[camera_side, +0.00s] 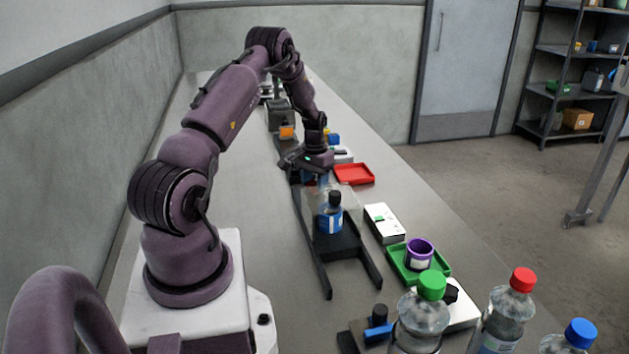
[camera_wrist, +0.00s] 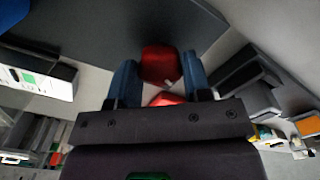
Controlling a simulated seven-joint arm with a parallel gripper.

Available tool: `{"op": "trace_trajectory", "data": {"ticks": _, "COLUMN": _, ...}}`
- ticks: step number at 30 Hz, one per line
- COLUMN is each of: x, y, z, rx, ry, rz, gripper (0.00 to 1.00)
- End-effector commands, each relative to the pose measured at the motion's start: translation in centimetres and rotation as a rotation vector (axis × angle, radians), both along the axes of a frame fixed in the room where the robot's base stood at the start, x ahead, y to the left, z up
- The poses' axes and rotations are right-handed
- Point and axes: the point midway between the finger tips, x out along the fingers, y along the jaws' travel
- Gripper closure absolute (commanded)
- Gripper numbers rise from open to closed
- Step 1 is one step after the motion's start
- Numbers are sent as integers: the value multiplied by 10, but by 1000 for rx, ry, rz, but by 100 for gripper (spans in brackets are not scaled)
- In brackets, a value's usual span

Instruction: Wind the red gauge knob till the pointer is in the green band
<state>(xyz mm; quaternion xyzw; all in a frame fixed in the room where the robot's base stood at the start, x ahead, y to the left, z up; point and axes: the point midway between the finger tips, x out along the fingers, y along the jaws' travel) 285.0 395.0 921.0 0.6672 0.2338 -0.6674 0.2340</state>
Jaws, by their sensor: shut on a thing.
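The red knob (camera_wrist: 160,63) shows in the wrist view between the blue fingers of my gripper (camera_wrist: 160,70). My gripper is shut on it. A second red patch (camera_wrist: 168,99) shows just below, nearer the palm. In the side view my gripper (camera_side: 316,179) is low over the far end of a dark frame, and the knob is hidden there. A white panel with a green patch and small dark marks (camera_wrist: 40,80) is at the left of the wrist view. I cannot tell whether it is the gauge face, and I cannot make out a pointer.
Capped bottles stand at the near edge.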

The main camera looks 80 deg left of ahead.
Motion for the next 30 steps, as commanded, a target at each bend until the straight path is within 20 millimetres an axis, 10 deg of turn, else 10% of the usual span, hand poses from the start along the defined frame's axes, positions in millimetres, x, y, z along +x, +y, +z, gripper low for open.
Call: {"op": "trace_trajectory", "data": {"ticks": 30, "x": 1, "y": 0, "z": 1, "rx": 2, "ry": -1, "rz": -383, "gripper": 79}}
